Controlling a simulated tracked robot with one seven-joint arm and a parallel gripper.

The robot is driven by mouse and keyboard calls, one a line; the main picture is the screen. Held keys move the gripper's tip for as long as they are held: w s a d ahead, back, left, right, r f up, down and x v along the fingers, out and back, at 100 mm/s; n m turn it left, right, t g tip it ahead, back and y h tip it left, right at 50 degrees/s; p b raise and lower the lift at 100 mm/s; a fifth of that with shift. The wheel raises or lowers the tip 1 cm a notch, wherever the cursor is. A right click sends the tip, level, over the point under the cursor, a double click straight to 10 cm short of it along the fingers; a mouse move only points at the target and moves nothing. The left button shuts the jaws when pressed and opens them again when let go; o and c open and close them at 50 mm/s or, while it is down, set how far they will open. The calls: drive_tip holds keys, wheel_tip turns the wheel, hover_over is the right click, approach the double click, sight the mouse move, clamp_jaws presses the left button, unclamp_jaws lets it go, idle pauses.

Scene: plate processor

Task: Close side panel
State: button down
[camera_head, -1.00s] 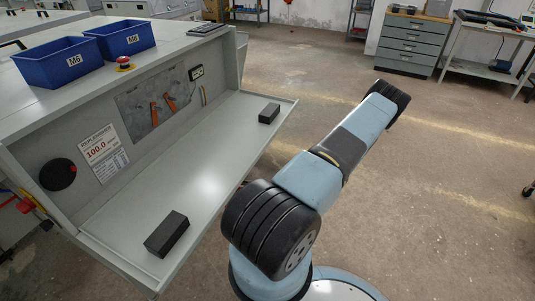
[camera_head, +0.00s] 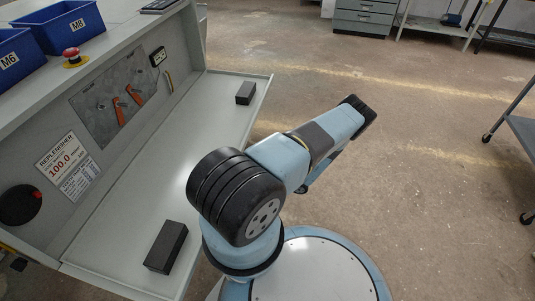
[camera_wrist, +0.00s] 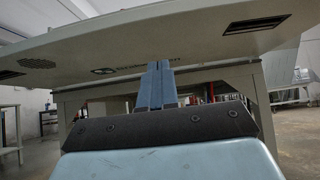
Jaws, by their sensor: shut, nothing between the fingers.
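The side panel (camera_head: 200,118) of the grey machine is folded down in the head view, lying roughly level with its inner face up. Two black blocks (camera_head: 166,247) sit on that face, one near each end. In the wrist view, a grey panel (camera_wrist: 190,45), apparently the outer face of the same one, spans the upper picture, with dark rectangular recesses and a small logo. My gripper (camera_wrist: 157,70) is shut and empty, its fingers overlapping the panel's lower edge in the picture. I cannot tell if they touch it.
Blue M6 bins (camera_head: 72,27) and a red emergency button (camera_head: 73,56) stand on the machine's top. Orange handles (camera_head: 120,111) are inside the opening. The floor right of my arm is open, with a grey trolley (camera_head: 521,130) at the far right.

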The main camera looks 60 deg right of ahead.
drive_tip(key=w+a+r, duration=0.2)
drive_tip(key=w+r, duration=0.3)
drive_tip(key=r, duration=0.4)
drive_tip(key=shift+r, duration=0.1)
drive_tip(key=shift+r, duration=0.1)
